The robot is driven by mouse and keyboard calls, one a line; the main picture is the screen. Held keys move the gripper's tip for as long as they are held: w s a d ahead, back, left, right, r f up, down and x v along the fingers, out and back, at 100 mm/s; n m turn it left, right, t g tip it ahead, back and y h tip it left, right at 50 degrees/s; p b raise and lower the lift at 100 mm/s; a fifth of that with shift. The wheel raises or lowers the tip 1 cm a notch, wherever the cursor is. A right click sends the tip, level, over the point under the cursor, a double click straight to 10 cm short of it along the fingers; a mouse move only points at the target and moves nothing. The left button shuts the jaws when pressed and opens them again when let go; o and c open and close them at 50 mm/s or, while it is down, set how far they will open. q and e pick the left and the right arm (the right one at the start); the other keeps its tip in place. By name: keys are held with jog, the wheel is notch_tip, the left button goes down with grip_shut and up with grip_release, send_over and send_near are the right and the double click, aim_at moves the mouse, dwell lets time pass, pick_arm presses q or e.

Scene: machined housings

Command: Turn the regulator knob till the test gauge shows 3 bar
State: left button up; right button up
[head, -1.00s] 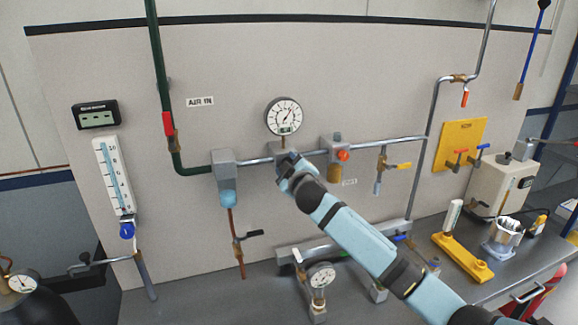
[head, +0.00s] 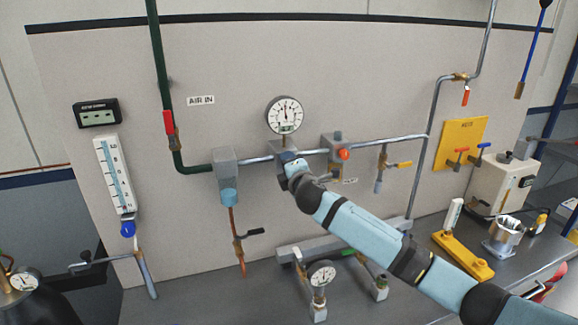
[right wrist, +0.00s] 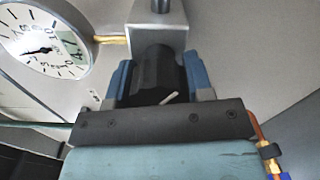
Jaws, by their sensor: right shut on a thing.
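A round white dial gauge (head: 285,114) stands on a short stem above the regulator body (head: 283,157) on the wall panel. Its needle points almost straight up; I cannot read the figures surely. The gauge also shows at upper left in the right wrist view (right wrist: 42,38), turned on its side. The black regulator knob (right wrist: 157,72), with a white mark, sits below the grey body. My right gripper (head: 291,170) is shut on the knob, one blue finger on each side in the right wrist view. In the head view my gripper hides the knob. My left gripper is out of view.
A grey block with an orange button (head: 344,155) is on the pipe just right of my gripper. A light-blue-bowled filter unit (head: 227,180) hangs to the left. A second dial gauge (head: 321,273) stands on the bench below.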

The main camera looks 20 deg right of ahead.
jog(key=n, duration=0.6)
jog(key=shift+f, duration=0.2)
jog(key=shift+n, duration=0.3)
jog(key=o, duration=0.9)
jog(key=shift+d, duration=0.1)
jog(key=s+b, duration=0.1)
jog(key=s, duration=0.3)
jog(key=s+b, duration=0.1)
jog(key=s, duration=0.4)
jog(key=s+b, duration=0.1)
jog(key=s, duration=0.4)
jog(key=shift+d+r, duration=0.1)
jog(key=shift+d, duration=0.15)
